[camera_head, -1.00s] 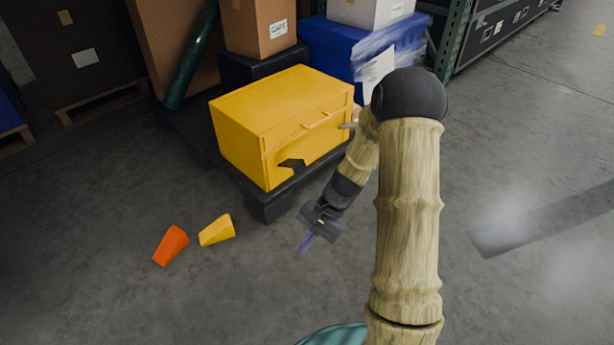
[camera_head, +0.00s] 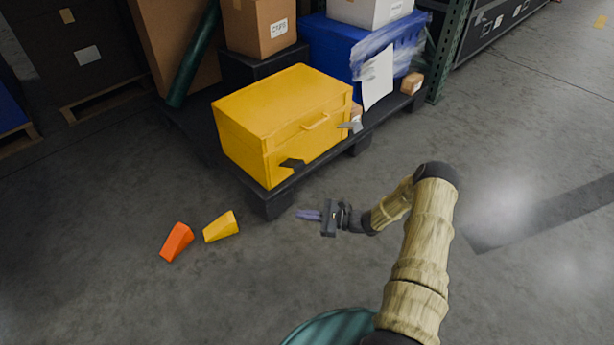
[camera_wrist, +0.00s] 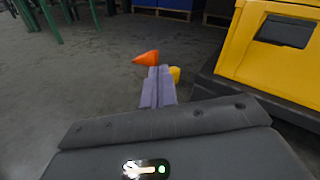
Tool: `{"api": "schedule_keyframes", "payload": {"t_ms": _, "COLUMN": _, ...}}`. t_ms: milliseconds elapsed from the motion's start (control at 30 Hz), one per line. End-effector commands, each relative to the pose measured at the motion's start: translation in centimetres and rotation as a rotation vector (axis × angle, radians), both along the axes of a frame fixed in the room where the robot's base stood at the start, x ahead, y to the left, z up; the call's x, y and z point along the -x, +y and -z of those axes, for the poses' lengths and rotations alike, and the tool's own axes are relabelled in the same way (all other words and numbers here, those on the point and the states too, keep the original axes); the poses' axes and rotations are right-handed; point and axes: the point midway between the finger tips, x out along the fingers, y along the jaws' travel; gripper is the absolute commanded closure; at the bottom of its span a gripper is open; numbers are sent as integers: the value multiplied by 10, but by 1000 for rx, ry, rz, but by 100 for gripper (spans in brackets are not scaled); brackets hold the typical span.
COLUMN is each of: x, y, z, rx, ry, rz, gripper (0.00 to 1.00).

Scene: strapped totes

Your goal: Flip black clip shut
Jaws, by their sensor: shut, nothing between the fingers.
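The yellow tote (camera_head: 262,117) stands on a black pallet, its lid down. The black clip (camera_head: 292,163) is at the lower left of its front face and juts outward, standing open. A grey clip (camera_head: 351,127) juts out at the right end of that face. My gripper (camera_head: 303,214) is below and in front of the tote, apart from it, pointing left. In the wrist view its purple fingers (camera_wrist: 159,84) are together with nothing between them. The tote (camera_wrist: 262,62) shows there at the right, with a dark flat plate, apparently the black clip (camera_wrist: 285,31).
The black pallet (camera_head: 271,205) has a corner near my gripper. An orange wedge (camera_head: 177,241) and a yellow wedge (camera_head: 221,227) lie on the floor to the left. A wrapped blue tote (camera_head: 340,48) and cardboard boxes stand behind. The floor at right is clear.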

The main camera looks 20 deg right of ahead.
Motion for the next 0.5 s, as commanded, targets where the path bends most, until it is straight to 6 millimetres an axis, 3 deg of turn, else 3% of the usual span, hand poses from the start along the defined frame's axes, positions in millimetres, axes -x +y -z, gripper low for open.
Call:
{"api": "schedule_keyframes", "payload": {"t_ms": 200, "x": -19, "y": -39, "z": 14, "rx": -193, "ry": 4, "rz": 250, "gripper": 100}}
{"api": "schedule_keyframes", "payload": {"t_ms": 500, "x": -26, "y": -91, "z": 38, "rx": -380, "ry": -14, "rz": 538, "gripper": 100}}
